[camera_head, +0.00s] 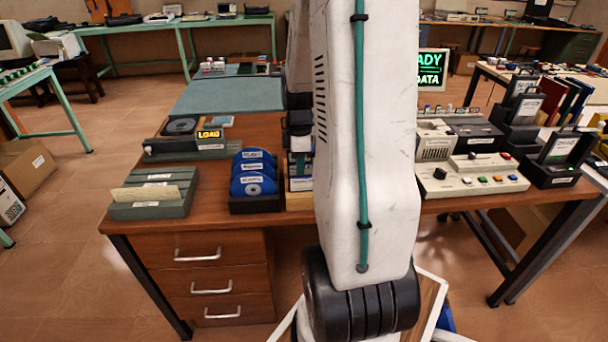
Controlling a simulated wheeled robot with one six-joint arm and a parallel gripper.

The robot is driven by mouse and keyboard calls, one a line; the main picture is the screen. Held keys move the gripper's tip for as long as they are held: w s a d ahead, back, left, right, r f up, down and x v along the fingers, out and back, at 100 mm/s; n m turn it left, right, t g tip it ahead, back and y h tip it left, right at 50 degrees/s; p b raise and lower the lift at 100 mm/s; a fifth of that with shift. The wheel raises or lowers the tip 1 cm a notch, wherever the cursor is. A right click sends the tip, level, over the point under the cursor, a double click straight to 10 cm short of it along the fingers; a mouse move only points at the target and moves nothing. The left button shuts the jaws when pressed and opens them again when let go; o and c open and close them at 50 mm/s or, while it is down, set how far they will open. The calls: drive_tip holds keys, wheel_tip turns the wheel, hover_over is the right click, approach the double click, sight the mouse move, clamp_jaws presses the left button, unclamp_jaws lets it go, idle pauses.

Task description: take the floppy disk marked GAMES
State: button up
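No label that I can read as GAMES shows. A small holder (299,186) at the desk's front edge, left of my arm, has pale labelled items in it; it is partly hidden and its writing is too small to read. My white arm link fills the middle of the view and hides part of the desk. The dark end of my gripper (299,120) seems to show just above this holder, mostly behind the arm. Its fingers cannot be made out, nor whether it holds anything.
On the wooden desk (218,180) are a blue disc rack (254,203), a grey-green file box (152,210), and a disc drive with a LOAD sign (209,134). Right of my arm are a beige button console (470,178) and black slotted units (557,160). A teal mat (228,94) lies bare behind.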

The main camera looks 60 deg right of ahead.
clamp_jaws()
drive_tip(key=shift+r, duration=0.1)
